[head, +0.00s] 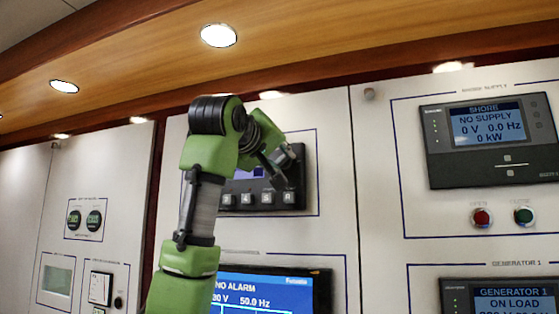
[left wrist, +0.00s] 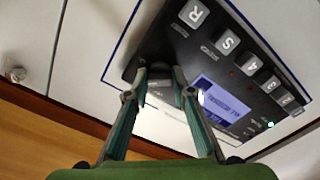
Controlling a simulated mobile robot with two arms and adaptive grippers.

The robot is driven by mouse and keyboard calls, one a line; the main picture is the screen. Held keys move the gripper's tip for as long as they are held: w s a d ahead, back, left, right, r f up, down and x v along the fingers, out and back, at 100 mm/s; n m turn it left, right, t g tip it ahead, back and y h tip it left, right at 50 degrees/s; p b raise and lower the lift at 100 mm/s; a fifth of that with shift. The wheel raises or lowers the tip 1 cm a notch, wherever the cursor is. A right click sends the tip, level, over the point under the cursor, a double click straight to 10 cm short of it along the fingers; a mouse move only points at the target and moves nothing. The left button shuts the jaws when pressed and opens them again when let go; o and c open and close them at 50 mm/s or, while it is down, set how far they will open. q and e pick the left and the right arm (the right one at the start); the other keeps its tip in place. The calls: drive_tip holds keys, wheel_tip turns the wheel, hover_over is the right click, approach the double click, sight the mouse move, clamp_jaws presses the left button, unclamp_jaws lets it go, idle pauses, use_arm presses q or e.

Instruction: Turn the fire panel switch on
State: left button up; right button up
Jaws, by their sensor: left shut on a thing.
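The fire panel is a dark unit with a small violet screen and a row of grey keys (head: 265,199) in the head view. My left gripper (head: 285,172) is at the panel's upper right part and covers some of it. In the left wrist view the panel (left wrist: 222,64) appears tilted, with its lit screen and lettered keys. There my left gripper (left wrist: 163,78) has its fingers on either side of a small dark switch knob (left wrist: 160,90) at the panel's edge, shut on it. The knob's exact setting cannot be told. My right gripper is not in view.
A blue alarm screen (head: 265,292) sits below the fire panel. A shore supply display (head: 495,138) with a red button (head: 482,217) and a green button (head: 523,216) is on the right. A wooden ceiling trim runs above.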

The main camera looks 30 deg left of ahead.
use_arm(q)
drive_tip(key=m, duration=0.3)
drive_tip(key=shift+w+d+f+m, duration=0.1)
drive_tip(key=shift+w+f+m, duration=0.05)
drive_tip(key=shift+f+m, duration=0.2)
drive_tip(key=shift+m, duration=1.95)
drive_tip(key=o, duration=1.1)
drive_tip(key=shift+r, duration=0.2)
drive_tip(key=shift+s, duration=0.2)
drive_tip(key=shift+s, duration=0.25)
drive_tip(key=v, duration=1.1)
drive_tip(key=shift+d, duration=0.2)
